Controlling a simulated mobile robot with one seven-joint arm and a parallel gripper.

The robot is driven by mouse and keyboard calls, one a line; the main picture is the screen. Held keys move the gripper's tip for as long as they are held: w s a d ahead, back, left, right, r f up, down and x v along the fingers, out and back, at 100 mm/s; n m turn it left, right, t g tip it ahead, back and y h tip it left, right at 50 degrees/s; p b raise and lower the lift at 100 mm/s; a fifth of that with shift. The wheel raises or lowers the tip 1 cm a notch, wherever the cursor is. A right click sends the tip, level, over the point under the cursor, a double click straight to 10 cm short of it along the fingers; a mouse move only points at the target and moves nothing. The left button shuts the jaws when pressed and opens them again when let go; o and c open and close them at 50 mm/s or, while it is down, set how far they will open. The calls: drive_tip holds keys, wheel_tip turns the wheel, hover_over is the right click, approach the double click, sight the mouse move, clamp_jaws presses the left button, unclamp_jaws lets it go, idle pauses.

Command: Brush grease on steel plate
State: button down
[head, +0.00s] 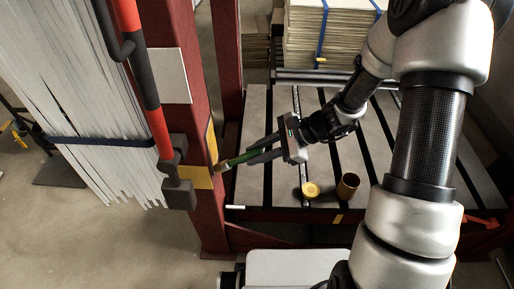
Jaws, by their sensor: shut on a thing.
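My gripper (270,147) is shut on a brush with a green handle (240,158). The brush points left and slightly down, with its brownish bristle end by a dark red upright post (206,225). Yellow patches (194,177) show on the post beside the bristles; I cannot tell whether the bristles touch. A flat light grey plate (171,76) is on the post higher up; I cannot tell which surface is the task's steel plate. A brown open can (347,186) stands on the slatted grey table (285,185), its contents hidden. A round yellow lid-like piece (311,190) lies beside it.
Hanging grey strips (75,100) with a dark band fill the left. A red and black bar (142,75) runs down beside the post. Strapped stacked boards (328,35) stand at the back. A small white stick (235,207) lies at the table's front edge.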

drive_tip(key=shift+s, duration=0.35)
drive_tip(key=d, duration=0.6)
idle(0.3)
drive_tip(key=shift+d, duration=0.1)
drive_tip(key=d, duration=0.2)
drive_tip(key=shift+s+d+p, duration=0.15)
drive_tip(key=shift+d+p, duration=0.25)
drive_tip(key=shift+a, duration=0.15)
idle(1.5)
